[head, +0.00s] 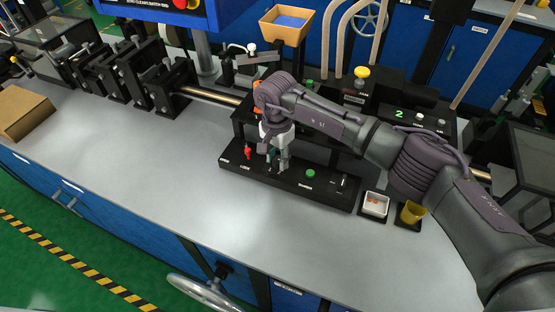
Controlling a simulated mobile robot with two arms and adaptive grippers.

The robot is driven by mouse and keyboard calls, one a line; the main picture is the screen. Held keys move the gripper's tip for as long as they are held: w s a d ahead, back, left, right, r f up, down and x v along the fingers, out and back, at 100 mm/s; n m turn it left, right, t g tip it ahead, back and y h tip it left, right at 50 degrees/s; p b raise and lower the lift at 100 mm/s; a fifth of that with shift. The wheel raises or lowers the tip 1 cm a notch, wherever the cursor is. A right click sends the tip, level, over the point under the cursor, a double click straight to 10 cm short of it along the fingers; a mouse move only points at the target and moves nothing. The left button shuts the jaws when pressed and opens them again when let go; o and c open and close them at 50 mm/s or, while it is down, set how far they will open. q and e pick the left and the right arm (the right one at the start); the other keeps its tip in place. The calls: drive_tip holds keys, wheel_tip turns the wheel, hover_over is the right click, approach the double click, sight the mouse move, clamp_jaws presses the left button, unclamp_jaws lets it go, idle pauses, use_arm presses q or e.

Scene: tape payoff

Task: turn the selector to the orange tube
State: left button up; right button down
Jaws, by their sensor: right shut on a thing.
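My right gripper (277,167) reaches down to a black control panel (235,167) on the bench, its fingers shut on what looks like the selector there. The fingers hide the selector, so I cannot tell which way it points. My left gripper is not in view.
Black roller stands (165,90) and a cardboard box (24,113) are at left. A tan bin (286,28) stands behind. The grey bench front (170,175) is clear.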

sight(278, 158)
drive_tip(key=m+b, duration=0.4)
drive_tip(key=m, duration=0.1)
drive_tip(key=shift+w+f+m+b, duration=0.1)
drive_tip(key=shift+f+m+b, duration=0.05)
drive_tip(key=shift+m+b, duration=0.15)
drive_tip(key=m+b, duration=0.3)
drive_tip(key=m, duration=0.2)
drive_tip(key=m+b, duration=0.3)
drive_tip(key=m, duration=0.2)
drive_tip(key=shift+w+m, duration=0.1)
drive_tip(key=shift+m, duration=0.3)
drive_tip(key=m+b, duration=0.1)
drive_tip(key=m, duration=0.1)
drive_tip(key=m+b, duration=0.1)
drive_tip(key=m, duration=0.2)
drive_tip(key=shift+r+m, duration=0.2)
drive_tip(key=shift+m, duration=0.1)
drive_tip(key=c, duration=0.8)
unclamp_jaws()
wheel_tip(278, 158, up, 12)
